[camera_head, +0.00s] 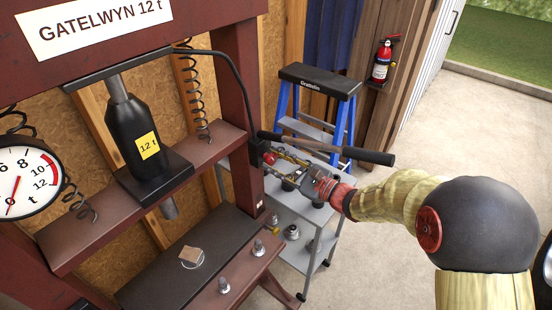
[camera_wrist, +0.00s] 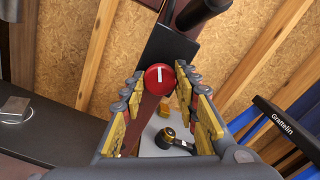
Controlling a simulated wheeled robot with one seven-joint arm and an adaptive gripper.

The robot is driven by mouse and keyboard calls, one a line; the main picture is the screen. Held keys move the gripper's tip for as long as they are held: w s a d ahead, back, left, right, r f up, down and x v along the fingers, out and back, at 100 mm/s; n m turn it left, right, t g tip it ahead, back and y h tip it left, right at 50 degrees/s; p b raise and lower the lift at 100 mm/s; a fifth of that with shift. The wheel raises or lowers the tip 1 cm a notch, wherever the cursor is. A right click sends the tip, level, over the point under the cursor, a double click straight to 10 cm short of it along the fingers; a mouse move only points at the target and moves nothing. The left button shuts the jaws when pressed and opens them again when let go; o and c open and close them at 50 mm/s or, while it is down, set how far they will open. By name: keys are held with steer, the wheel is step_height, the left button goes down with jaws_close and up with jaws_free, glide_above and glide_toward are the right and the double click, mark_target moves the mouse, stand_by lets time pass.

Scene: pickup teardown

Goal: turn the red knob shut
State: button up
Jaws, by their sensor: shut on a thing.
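The red knob (camera_wrist: 160,78) is round with a white line on its face. The line stands nearly upright in the wrist view. The knob sits at the edge of a black pump body (camera_wrist: 168,48) on the press; in the head view a small part of the knob (camera_head: 269,158) shows at the right post. My gripper (camera_wrist: 158,87) has its yellow-padded fingers on both sides of the knob, closed on it. In the head view my gripper (camera_head: 277,157) reaches in from the right, and its fingers partly hide the knob and pump.
A black-gripped pump lever (camera_head: 372,156) sticks out just above my gripper. A grey cart (camera_head: 285,205) with several small items stands below. A blue stepladder (camera_head: 318,82) and a fire extinguisher (camera_head: 382,62) are behind. The concrete floor (camera_head: 440,125) at right is clear.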

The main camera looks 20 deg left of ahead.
steer(key=m+p, duration=0.3)
steer(key=m, duration=0.2)
steer(key=shift+m, duration=0.3)
stand_by(0.4)
steer(key=o, duration=1.2)
steer(key=shift+c, duration=0.2)
steer(key=v, duration=1.2)
steer(key=shift+w, duration=0.1)
